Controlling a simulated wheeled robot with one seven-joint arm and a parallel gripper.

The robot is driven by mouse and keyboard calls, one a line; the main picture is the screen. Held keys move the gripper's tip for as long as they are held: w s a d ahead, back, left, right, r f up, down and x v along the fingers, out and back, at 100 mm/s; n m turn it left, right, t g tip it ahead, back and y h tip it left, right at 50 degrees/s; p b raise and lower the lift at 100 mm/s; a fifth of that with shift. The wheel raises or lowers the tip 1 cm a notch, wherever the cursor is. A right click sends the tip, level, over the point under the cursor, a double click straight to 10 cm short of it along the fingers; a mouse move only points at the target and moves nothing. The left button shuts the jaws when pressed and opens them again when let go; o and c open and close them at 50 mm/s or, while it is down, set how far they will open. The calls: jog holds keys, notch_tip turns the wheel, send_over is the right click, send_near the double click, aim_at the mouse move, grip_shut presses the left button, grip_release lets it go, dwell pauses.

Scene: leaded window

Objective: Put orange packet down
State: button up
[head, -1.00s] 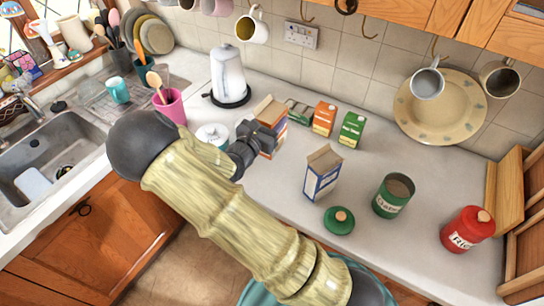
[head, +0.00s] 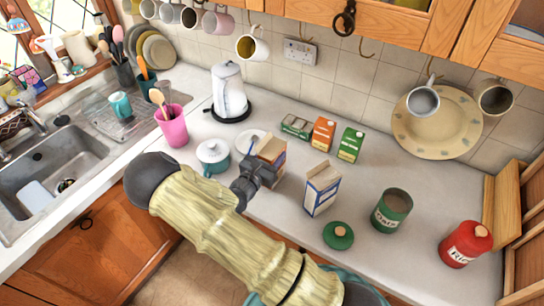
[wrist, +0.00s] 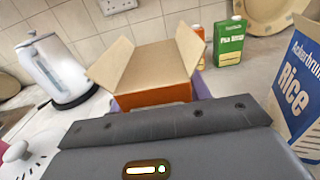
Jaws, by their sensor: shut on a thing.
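The orange packet (head: 271,150) is an open-topped carton with raised cardboard flaps, orange with a bluish-purple part. My gripper (head: 262,173) is shut on it, over the counter left of the blue and white rice box (head: 321,188). In the wrist view the packet (wrist: 152,95) stands roughly upright just beyond my gripper's dark body (wrist: 165,140). The fingertips and the packet's base are hidden, so I cannot tell whether it touches the worktop (head: 370,180).
A teal lidded pot (head: 213,157) and white plate stand close left. Small cartons (head: 323,134) stand behind. A green lid (head: 338,236), green canister (head: 391,212) and red canister (head: 465,244) are to the right. A kettle (head: 229,92) is at the back left.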

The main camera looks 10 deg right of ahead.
jog(key=shift+f, duration=0.7)
jog(key=shift+f, duration=0.2)
jog(key=o, duration=1.1)
